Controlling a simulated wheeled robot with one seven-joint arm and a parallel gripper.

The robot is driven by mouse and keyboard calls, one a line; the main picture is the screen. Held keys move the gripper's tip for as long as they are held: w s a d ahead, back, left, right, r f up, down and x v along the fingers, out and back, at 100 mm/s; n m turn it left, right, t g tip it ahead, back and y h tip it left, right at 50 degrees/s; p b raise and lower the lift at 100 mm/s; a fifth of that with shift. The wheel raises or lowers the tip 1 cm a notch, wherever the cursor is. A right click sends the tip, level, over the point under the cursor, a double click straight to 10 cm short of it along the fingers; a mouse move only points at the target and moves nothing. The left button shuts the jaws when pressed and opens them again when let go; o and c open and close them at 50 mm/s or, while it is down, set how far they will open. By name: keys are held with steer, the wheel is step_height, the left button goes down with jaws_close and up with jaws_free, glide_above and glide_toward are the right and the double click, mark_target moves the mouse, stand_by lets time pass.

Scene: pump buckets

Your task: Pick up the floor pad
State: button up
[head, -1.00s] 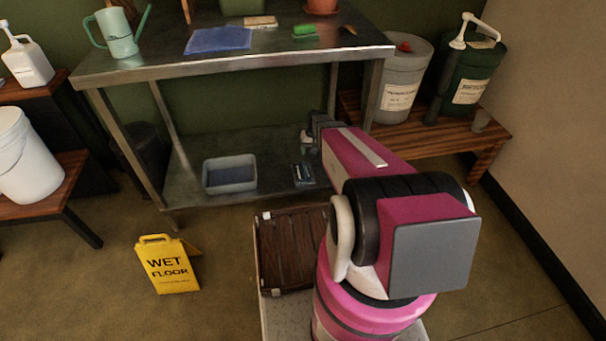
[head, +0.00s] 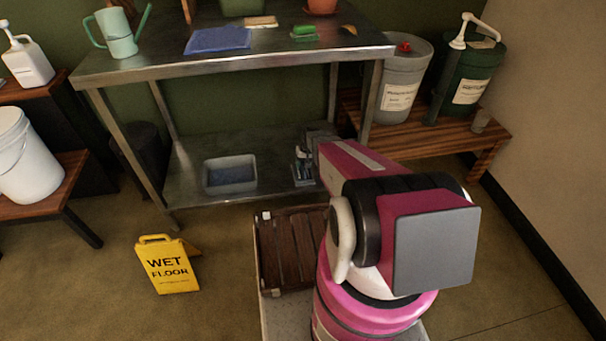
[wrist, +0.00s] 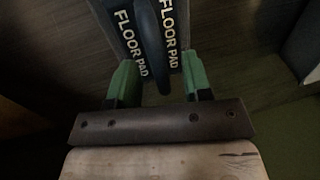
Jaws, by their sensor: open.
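The floor pad (wrist: 171,42) is a dark item with "FLOOR PAD" lettering on both sides of a raised dark ridge in the wrist view. In the head view the floor pad (head: 304,181) lies on the lower shelf of the metal table, partly covered by my gripper (head: 303,160). My gripper also shows in the wrist view (wrist: 160,80), its two green-padded fingers open. The fingers point at the pad, one on each side of the ridge's near end. Whether they touch it I cannot tell.
A grey bin (head: 230,175) stands left on the same lower shelf (head: 190,197). The tabletop (head: 160,62) is above, with a table leg (head: 371,95) to the right. A yellow wet floor sign (head: 168,268) stands on the floor at the left.

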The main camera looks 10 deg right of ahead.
mark_target(303, 165)
steer(key=shift+a+f, duration=0.15)
steer(key=shift+f, duration=0.7)
jaws_close()
steer(key=shift+r, duration=0.15)
steer(key=r, duration=0.4)
steer(key=shift+s+a+r, duration=0.15)
steer(key=shift+s+r, duration=0.05)
steer(key=shift+r, duration=0.05)
steer(key=s+a+r, duration=0.5)
steer(key=a+r, duration=0.1)
steer(key=a, duration=0.3)
steer(key=shift+s+a, duration=0.3)
steer(key=shift+a, duration=0.05)
steer(key=shift+r, duration=0.1)
